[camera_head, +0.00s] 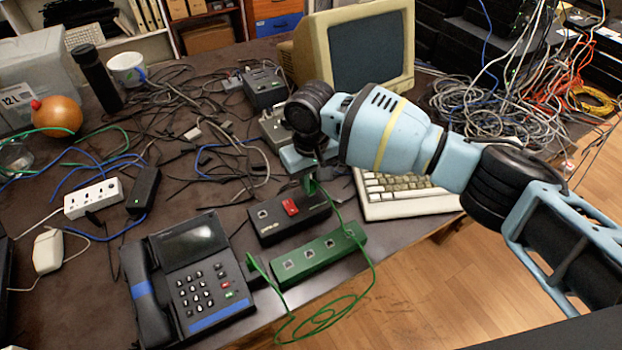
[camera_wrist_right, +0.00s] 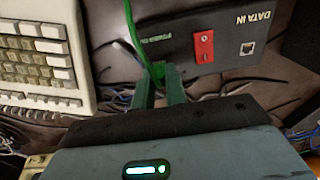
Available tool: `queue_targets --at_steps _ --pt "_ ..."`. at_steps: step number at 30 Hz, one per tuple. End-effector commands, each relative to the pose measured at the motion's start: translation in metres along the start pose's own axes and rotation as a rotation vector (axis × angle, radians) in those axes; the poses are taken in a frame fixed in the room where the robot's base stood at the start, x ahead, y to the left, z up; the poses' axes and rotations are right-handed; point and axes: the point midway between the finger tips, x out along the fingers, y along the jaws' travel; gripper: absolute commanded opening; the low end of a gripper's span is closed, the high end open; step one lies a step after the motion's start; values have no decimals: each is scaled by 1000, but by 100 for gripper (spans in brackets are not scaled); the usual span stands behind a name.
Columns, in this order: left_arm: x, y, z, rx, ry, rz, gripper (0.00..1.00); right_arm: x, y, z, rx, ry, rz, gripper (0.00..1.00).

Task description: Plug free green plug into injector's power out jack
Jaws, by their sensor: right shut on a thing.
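The black injector box (camera_head: 265,228) with a red switch sits on the table between the phone and the keyboard. In the right wrist view the injector (camera_wrist_right: 222,62) shows its DATA IN jack and POWER OUT lettering. My right gripper (camera_head: 306,181) points down at the injector's right end and is shut on the green plug (camera_wrist_right: 159,72). The plug is at the POWER OUT end, with its green cable (camera_wrist_right: 133,30) rising from it. The fingers hide the power out jack, so I cannot tell whether the plug is in it. My left gripper is not in view.
A green box (camera_head: 318,254) with several ports lies in front of the injector, and looped green cable hangs past the table edge. A desk phone (camera_head: 190,275) stands left, a keyboard (camera_head: 400,193) right. A monitor (camera_head: 360,50) and tangled dark cables lie behind.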

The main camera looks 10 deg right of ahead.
Motion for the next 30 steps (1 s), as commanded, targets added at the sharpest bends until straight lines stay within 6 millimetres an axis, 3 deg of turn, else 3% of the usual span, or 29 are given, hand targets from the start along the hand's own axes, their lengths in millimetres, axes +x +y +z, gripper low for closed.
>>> queue_targets --at_steps 22,23,24,28,30 --pt "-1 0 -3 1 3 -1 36 6 0 0 0 1 0 0" --pt "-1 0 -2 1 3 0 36 6 0 0 0 1 0 17" --pt "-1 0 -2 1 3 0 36 6 0 0 0 1 0 22" --pt "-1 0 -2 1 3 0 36 7 0 0 0 0 0 39" --pt "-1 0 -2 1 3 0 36 6 0 0 0 0 0 39"
